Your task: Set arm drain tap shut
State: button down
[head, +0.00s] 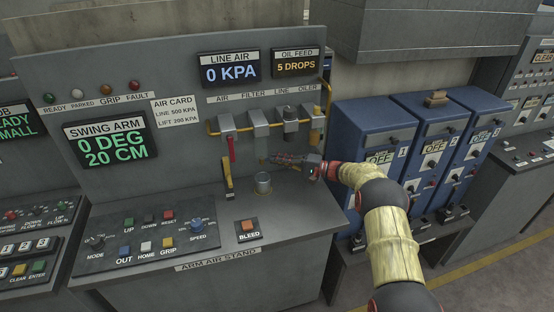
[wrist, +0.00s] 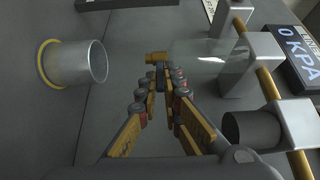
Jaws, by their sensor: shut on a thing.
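The arm drain tap looks to be the small brass piece (wrist: 157,57) at the lower end of the clear filter bowl (wrist: 195,58) in the wrist view. My gripper (wrist: 160,78) has its fingertips closed together on this piece. In the head view my gripper (head: 273,159) reaches in from the right, just under the filter bowl (head: 259,125). The tap is too small there to tell its handle position. The fingers hide part of the tap in the wrist view.
A red handle (head: 231,149) and a yellow lever (head: 228,180) are at left. The line air display (head: 230,72) reads 0 KPA. Blue cabinets (head: 365,130) stand at right.

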jog(key=shift+w+f+n+g, duration=0.1)
jog(key=shift+w+n+g, duration=0.15)
jog(key=shift+n+g, duration=0.25)
jog(key=c, duration=2.2)
grip_release()
jog(key=shift+c, duration=0.2)
jog(key=shift+s+m+t, duration=0.1)
jog(key=shift+m+t, duration=0.3)
